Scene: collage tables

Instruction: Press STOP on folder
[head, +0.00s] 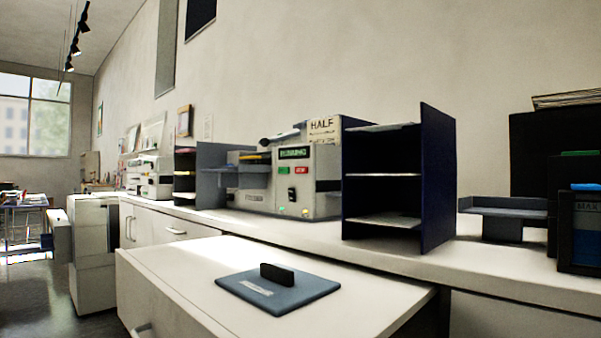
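The folder (322,158) is a light grey machine on the back counter, near the middle of the head view. A sign above it starts with "HALF". Its small dark display (293,153) shows green text that seems to read "RUNNING". Below the display are a green button (284,170) and a red button (301,170); the red one's lettering is too small to read surely. A black switch (291,194) sits lower on the front. Neither of my grippers is in view.
A dark shelf rack (437,180) stands on the counter right of the folder. A white table (190,270) juts out in front, bearing a blue-grey plate (310,291) with a black handle (277,273). Dark boxes stand far right. Open floor (95,315) lies left.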

